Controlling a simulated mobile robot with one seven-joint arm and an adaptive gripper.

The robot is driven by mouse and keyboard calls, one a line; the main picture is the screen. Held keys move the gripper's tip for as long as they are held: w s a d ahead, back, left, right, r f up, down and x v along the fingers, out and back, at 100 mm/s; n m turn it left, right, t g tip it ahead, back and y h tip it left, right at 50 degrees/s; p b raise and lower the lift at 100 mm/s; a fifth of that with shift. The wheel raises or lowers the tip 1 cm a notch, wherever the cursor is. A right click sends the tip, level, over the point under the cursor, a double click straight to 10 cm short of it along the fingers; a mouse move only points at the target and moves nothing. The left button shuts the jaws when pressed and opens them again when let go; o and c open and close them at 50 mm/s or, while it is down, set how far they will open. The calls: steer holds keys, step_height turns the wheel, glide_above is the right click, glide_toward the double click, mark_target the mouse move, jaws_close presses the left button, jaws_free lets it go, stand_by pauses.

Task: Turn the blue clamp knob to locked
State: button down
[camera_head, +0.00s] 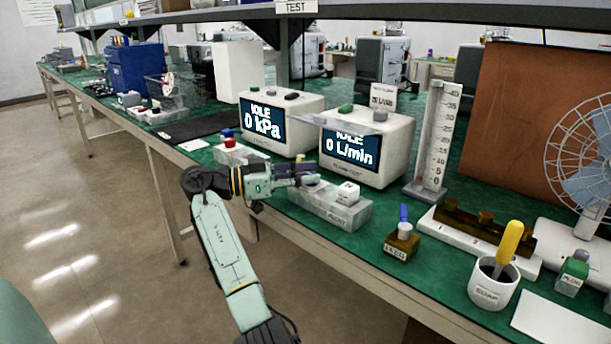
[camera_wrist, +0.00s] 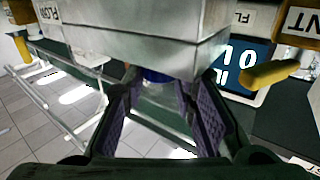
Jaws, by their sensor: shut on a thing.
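My gripper (camera_head: 308,174) reaches over the left part of a pale grey fixture block (camera_head: 352,217) in front of the two display boxes. In the wrist view my gripper (camera_wrist: 160,95) has its purple-padded fingers on either side of a blue piece, the blue clamp knob (camera_wrist: 154,75), at the lower edge of the grey block (camera_wrist: 130,45). The jaws are shut on the knob. Most of the knob is hidden, and its turn angle cannot be told. In the head view my fingers hide the knob.
A kPa display (camera_head: 267,121) and an L/min display (camera_head: 367,147), both reading IDLE and 0, stand close behind. A white labelled cube (camera_head: 347,194) sits on the block.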

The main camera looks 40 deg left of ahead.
steer(key=c, duration=1.3)
jaws_free()
steer(key=v, duration=1.2)
